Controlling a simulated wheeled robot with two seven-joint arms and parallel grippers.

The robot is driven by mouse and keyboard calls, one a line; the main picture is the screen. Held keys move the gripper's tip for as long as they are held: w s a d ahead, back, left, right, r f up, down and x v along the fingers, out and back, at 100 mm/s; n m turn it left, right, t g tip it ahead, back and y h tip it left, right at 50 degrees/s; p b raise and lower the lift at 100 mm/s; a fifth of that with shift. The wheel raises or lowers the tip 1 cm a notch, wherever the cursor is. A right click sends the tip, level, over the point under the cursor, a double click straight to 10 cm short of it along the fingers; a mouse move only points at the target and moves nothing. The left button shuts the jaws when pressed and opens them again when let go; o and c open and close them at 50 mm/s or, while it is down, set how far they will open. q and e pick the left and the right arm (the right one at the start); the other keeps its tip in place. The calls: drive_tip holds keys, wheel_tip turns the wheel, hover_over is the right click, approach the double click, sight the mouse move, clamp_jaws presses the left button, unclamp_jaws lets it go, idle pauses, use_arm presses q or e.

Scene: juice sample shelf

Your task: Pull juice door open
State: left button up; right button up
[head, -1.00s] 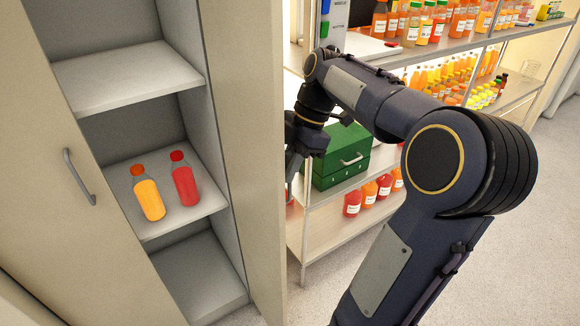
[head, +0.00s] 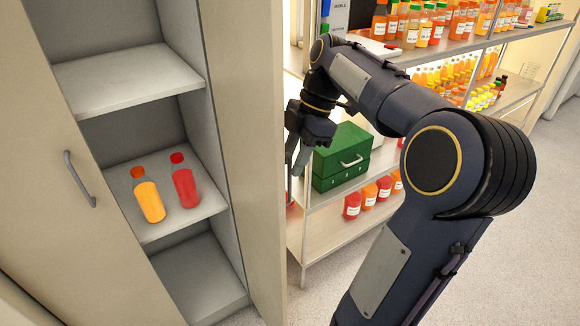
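The tall beige juice cabinet has a left door (head: 28,150) with a grey bar handle (head: 79,178). Its right door (head: 253,150) stands swung out, seen nearly edge-on. Between the doors the grey shelves are exposed, with an orange bottle (head: 149,200) and a red bottle (head: 184,187) upright on the middle one. My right gripper (head: 297,165) is on the outer side of the right door, close to its edge, fingers pointing down. The door partly hides it, so its opening and any contact are unclear. The right door's handle is hidden. My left gripper is out of view.
A metal rack (head: 330,228) with several juice bottles stands behind my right arm. A green drawer box (head: 342,160) sits on it just right of my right gripper. Pale floor (head: 545,240) is clear at the right.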

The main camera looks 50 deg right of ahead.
drive_tip(key=v, duration=0.5)
drive_tip(key=shift+s+f, duration=0.1)
idle(0.5)
